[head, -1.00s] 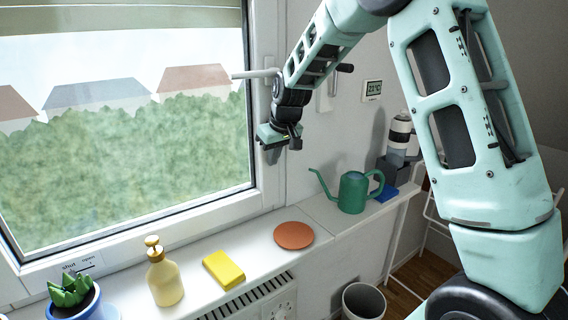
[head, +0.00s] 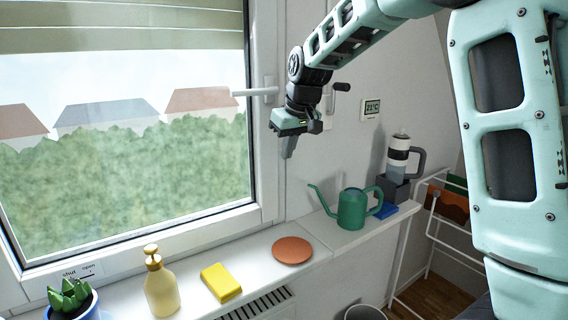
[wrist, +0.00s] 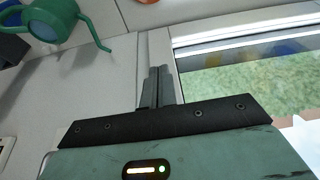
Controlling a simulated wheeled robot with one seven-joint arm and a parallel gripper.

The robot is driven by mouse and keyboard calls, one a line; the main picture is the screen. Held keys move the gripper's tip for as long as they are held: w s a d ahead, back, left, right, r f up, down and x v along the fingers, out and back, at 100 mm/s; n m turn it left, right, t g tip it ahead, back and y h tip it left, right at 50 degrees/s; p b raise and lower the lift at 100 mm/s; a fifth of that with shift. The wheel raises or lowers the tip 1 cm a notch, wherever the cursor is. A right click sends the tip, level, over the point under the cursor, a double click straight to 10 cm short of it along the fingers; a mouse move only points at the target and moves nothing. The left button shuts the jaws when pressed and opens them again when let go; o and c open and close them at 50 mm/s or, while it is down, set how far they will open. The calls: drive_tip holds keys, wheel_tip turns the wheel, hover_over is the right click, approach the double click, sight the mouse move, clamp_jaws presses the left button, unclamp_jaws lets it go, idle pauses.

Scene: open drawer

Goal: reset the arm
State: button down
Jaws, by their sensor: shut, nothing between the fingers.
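My gripper (head: 288,149) hangs in front of the wall just right of the window frame, with its fingers pointing down. It is shut and empty, above the sill and clear of everything on it. In the wrist view its two fingers (wrist: 160,85) lie together. My arm reaches in from the upper right of the head view.
The window handle (head: 256,92) and a dark crank (head: 341,88) are close to my gripper. A green watering can (head: 352,208), orange disc (head: 292,250), yellow sponge (head: 221,282), soap bottle (head: 160,285) and potted plant (head: 72,300) stand on the sill.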

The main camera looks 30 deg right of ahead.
drive_tip(key=shift+s+r, duration=0.1)
drive_tip(key=shift+r, duration=0.2)
drive_tip(key=s+a+f+n+g+y, duration=0.15)
drive_tip(key=s+a+f, duration=0.25)
drive_tip(key=s+a, duration=0.5)
drive_tip(key=s+a+f+n+g, duration=0.1)
drive_tip(key=s+a+f+n, duration=0.15)
drive_tip(key=s+a, duration=0.7)
drive_tip(key=s+a+f+n+g, duration=0.1)
drive_tip(key=s+a+f, duration=0.1)
drive_tip(key=s, duration=0.6)
drive_tip(key=s+a+f+n+h, duration=0.1)
drive_tip(key=s+f, duration=0.3)
drive_tip(key=s, duration=0.4)
drive_tip(key=shift+a+f+n+g, duration=0.35)
drive_tip(key=shift+a+n, duration=0.15)
drive_tip(key=shift+a, duration=0.35)
drive_tip(key=shift+w, duration=0.1)
